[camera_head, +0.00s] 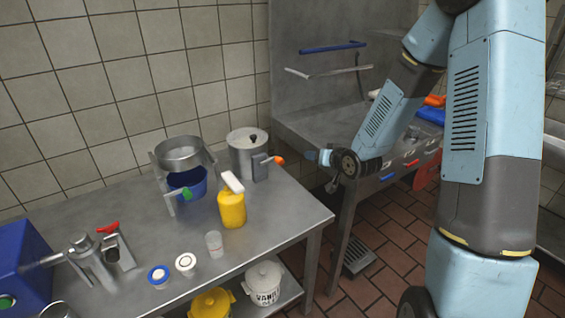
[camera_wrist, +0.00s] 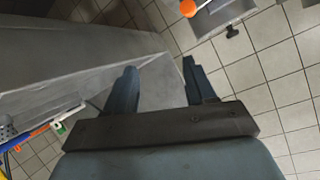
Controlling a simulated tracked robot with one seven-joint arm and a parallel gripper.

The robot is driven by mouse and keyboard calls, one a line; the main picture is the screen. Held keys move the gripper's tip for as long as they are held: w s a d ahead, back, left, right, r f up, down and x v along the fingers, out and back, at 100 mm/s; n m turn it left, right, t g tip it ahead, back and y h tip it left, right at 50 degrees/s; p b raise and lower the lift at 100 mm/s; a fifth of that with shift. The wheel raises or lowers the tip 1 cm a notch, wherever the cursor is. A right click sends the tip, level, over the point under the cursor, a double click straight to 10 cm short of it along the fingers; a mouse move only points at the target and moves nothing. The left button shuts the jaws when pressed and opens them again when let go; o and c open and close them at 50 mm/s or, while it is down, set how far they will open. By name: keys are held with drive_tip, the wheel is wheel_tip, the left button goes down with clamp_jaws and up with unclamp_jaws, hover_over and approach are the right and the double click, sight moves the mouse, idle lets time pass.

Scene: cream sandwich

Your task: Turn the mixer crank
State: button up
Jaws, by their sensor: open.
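A lidded metal pot (camera_head: 247,151) stands near the back right corner of the steel table. An orange-tipped handle (camera_head: 277,160) sticks out at its right side and looks like the mixer crank. An orange knob (camera_wrist: 188,8) at the top edge of the wrist view looks like the same handle, partly cut off. My gripper (camera_head: 322,157) is to the right of the handle, apart from it, with its fingers pointing left. In the wrist view my gripper (camera_wrist: 160,75) is open, with two spread blue fingers and nothing between them.
On the steel table (camera_head: 300,215) stand a yellow bottle (camera_head: 231,209), a metal bowl on a stand (camera_head: 180,154) over a blue cup (camera_head: 187,181), small containers and a metal press. A steel sink unit (camera_head: 305,125) with hanging bars stands behind my arm. Between handle and gripper is clear air.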

sight(282, 163)
drive_tip(key=shift+s+a+f+m+t+y, duration=0.2)
drive_tip(key=shift+a+f+m+t+y, duration=0.6)
drive_tip(key=shift+f, duration=0.65)
drive_tip(key=shift+s+a+f+m+t+y, duration=0.15)
drive_tip(key=shift+a+f+m+t+y, duration=0.35)
drive_tip(key=shift+a+f, duration=0.75)
drive_tip(key=shift+s+a+f+m+t+y, duration=0.2)
drive_tip(key=shift+a+f+m+t+y, duration=0.55)
drive_tip(key=shift+f, duration=0.95)
drive_tip(key=shift+g, duration=0.25)
drive_tip(key=x, duration=1.3)
drive_tip(key=shift+w, duration=0.25)
